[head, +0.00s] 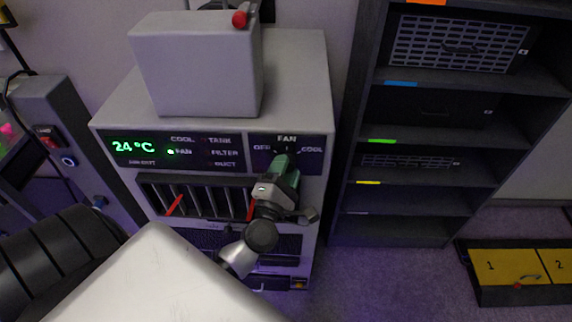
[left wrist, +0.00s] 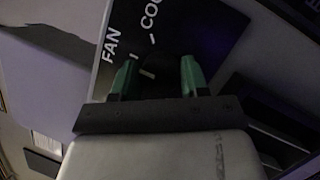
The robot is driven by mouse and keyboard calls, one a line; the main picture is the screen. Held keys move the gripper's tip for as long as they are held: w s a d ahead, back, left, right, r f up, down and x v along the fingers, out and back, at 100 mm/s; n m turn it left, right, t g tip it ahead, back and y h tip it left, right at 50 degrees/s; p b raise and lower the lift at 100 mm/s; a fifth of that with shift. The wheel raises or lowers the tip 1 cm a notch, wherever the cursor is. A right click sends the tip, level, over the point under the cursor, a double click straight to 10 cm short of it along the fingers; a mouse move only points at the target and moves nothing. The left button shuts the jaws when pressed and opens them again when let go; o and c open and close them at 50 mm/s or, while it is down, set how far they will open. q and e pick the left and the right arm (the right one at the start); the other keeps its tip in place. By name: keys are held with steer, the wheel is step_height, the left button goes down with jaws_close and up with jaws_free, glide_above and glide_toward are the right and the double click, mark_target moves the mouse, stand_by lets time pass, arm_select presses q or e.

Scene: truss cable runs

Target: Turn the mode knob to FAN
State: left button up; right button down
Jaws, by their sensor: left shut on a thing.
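The mode knob sits on a dark panel (head: 313,141) labelled OFF, FAN and COOL on the front of the grey unit. My left gripper (head: 284,163) reaches it from below, and its green fingers cover most of the knob in the head view. In the left wrist view the dark knob (left wrist: 150,76) is between the two green fingertips, which are shut on it. A pale mark shows on the knob, but I cannot tell exactly which label it points to. The display (head: 134,147) reads 24 °C, with a lit dot beside FAN. My right gripper is not in view.
A grey box (head: 197,65) with a red knob (head: 239,19) stands on top of the unit. Slots with red tabs (head: 174,205) lie below the display. A dark shelf (head: 425,108) stands to the right. A yellow numbered tray (head: 505,266) lies on the floor.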

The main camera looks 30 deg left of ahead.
arm_select(q)
steer(key=shift+r, duration=0.1)
stand_by(0.3)
steer(key=o, duration=0.9)
steer(key=b+v, duration=0.4)
steer(key=v, duration=0.6)
steer(key=shift+s+b, duration=0.35)
steer(key=shift+s, duration=0.05)
